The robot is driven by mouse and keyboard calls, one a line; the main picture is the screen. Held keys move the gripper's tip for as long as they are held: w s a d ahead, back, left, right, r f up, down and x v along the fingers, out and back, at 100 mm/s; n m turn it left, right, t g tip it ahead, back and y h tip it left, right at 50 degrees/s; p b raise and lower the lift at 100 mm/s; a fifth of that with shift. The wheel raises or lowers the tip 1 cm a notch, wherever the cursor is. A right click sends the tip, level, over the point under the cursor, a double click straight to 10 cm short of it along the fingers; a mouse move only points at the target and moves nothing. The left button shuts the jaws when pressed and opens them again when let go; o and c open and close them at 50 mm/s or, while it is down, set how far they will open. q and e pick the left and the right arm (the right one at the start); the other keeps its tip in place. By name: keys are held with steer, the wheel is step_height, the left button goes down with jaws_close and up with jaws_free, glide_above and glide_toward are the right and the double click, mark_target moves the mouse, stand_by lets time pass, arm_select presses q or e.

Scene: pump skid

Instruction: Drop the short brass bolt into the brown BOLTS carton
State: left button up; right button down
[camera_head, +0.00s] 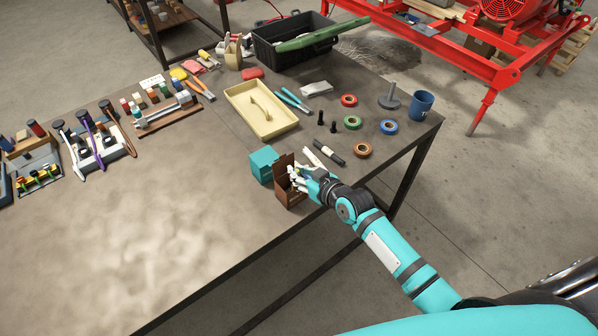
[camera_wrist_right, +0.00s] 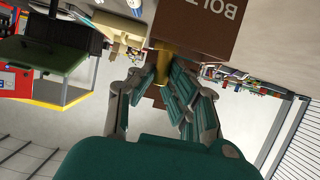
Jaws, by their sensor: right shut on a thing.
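The brown BOLTS carton (camera_head: 291,198) stands open near the table's front edge. Its lettered brown side shows large and upside down at the top of the right wrist view (camera_wrist_right: 192,38). My right gripper (camera_head: 301,178) is at the carton's right side, close to its open top. In the right wrist view my right gripper (camera_wrist_right: 166,85) is shut on the short brass bolt (camera_wrist_right: 167,62), whose brass part shows between the fingers beside the carton. I cannot tell whether the bolt is over the opening. My left gripper is not in view.
A teal box (camera_head: 262,165) stands directly left of the carton. The left front of the table (camera_head: 150,220) is clear.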

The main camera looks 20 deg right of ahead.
steer(key=shift+f, duration=0.15)
steer(key=c, duration=1.3)
jaws_free()
steer(key=shift+o, duration=0.2)
steer(key=v, duration=1.2)
steer(key=shift+f, duration=0.15)
steer(key=s+d+f+m+g+h+b, duration=0.15)
steer(key=s+f, duration=0.25)
steer(key=f, duration=0.7)
steer(key=s+d+f+g+h, duration=0.15)
steer(key=s+f, duration=0.25)
steer(key=f, duration=0.7)
steer(key=s+d+f+m+g+h+b, duration=0.15)
steer(key=s+f, duration=0.25)
steer(key=f, duration=0.7)
steer(key=s+f+g, duration=0.2)
steer(key=s+f, duration=0.4)
steer(key=s, duration=0.3)
steer(key=s+a+f+n+g+b, duration=0.1)
steer(key=s+f+g, duration=0.1)
steer(key=s+f, duration=0.3)
steer(key=s+a+f+g+b, duration=0.1)
steer(key=s+f+g, duration=0.2)
steer(key=s, duration=1)
step_height(320, 180, down, 4)
steer(key=shift+s+r, duration=0.2)
steer(key=shift+s, duration=0.2)
